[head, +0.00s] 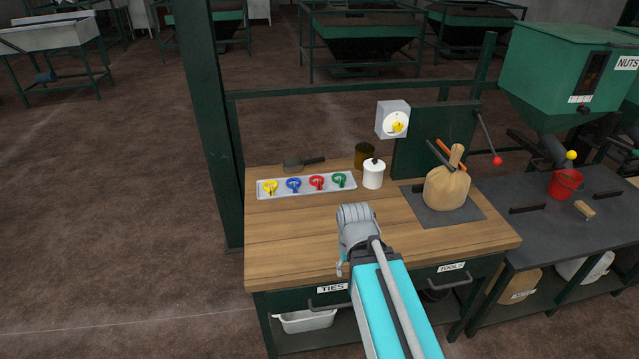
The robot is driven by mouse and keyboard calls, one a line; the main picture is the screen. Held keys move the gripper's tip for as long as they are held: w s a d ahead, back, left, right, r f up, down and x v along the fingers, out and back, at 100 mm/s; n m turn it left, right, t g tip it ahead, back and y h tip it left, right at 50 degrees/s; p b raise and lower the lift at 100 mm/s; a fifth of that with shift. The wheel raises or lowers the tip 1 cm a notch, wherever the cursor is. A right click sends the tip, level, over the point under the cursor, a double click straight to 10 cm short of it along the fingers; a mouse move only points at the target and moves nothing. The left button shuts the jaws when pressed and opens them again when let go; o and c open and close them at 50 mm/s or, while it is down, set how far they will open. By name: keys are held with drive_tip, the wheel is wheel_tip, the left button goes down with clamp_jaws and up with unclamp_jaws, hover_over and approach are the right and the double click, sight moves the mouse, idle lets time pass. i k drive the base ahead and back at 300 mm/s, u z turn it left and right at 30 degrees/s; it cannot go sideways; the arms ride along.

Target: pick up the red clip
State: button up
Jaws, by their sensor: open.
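The red clip (317,182) lies in a pale shallow tray (264,193) at the back left of the wooden bench. It sits between a blue clip (293,185) on its left and a green clip (340,180) on its right. A yellow clip (270,187) is at the tray's left end. My gripper (355,211) is over the bench, in front of the tray and to the right of the red clip, apart from it. It is open, and I see nothing held in it. My arm hides part of the bench front.
A white canister (373,174) and a brown jar (364,156) stand right of the tray. A tied sack (447,188) sits on a dark mat. A scoop (302,164) lies behind the tray. A green post (208,120) rises at the bench's left. The bench's left front (285,240) is clear.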

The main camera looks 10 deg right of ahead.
sight(318, 186)
drive_tip(key=i, duration=0.9)
